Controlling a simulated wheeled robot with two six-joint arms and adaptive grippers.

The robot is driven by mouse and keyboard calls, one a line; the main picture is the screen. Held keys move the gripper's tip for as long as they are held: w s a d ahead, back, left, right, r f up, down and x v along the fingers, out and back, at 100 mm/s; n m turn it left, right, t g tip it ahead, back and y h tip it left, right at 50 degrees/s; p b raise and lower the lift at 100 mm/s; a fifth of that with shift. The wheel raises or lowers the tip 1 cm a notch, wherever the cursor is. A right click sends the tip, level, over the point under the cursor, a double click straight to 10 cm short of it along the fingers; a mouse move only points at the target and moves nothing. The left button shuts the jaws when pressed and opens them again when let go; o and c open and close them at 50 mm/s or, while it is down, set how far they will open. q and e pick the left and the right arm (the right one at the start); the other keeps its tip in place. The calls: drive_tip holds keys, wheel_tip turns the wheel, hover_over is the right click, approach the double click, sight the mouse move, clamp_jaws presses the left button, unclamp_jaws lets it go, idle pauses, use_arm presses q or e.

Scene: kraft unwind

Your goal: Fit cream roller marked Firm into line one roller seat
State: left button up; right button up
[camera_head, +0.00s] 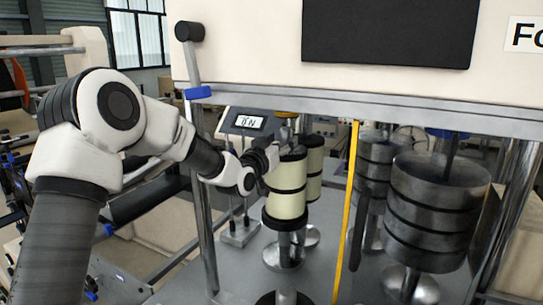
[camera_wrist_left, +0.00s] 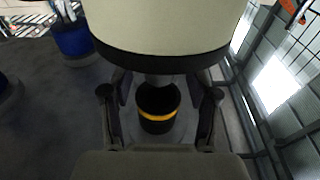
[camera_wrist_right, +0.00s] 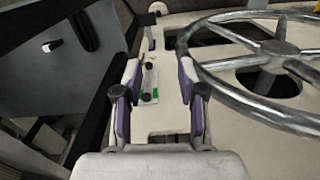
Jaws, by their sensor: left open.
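A cream roller (camera_head: 287,188) with black bands stands upright on a metal stem in the head view. A second cream roller (camera_head: 314,165) stands just behind it. I cannot read a Firm mark on either. My left gripper (camera_head: 268,158) is beside the front roller's upper part. In the left wrist view a cream body with a black lower band (camera_wrist_left: 155,30) fills the top, ahead of the open left fingers (camera_wrist_left: 158,98). A black cup with a yellow band (camera_wrist_left: 158,108) shows between them. My right gripper (camera_wrist_right: 160,95) is open and empty. I cannot identify the line one roller seat.
Dark stacked rollers (camera_head: 436,205) stand at the right, past a yellow upright strip (camera_head: 346,205). A small display (camera_head: 249,122) stands behind my left arm. A cream machine housing (camera_head: 250,40) overhangs the rollers. A metal handwheel (camera_wrist_right: 275,50) is close to my right gripper.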

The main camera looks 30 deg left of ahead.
use_arm(q)
drive_tip(key=s+f+b, duration=0.1)
drive_tip(key=s+b, duration=0.2)
drive_tip(key=s, duration=0.5)
drive_tip(key=shift+s+d, duration=0.15)
drive_tip(key=shift+s, duration=0.1)
use_arm(e)
wheel_tip(320, 180, down, 4)
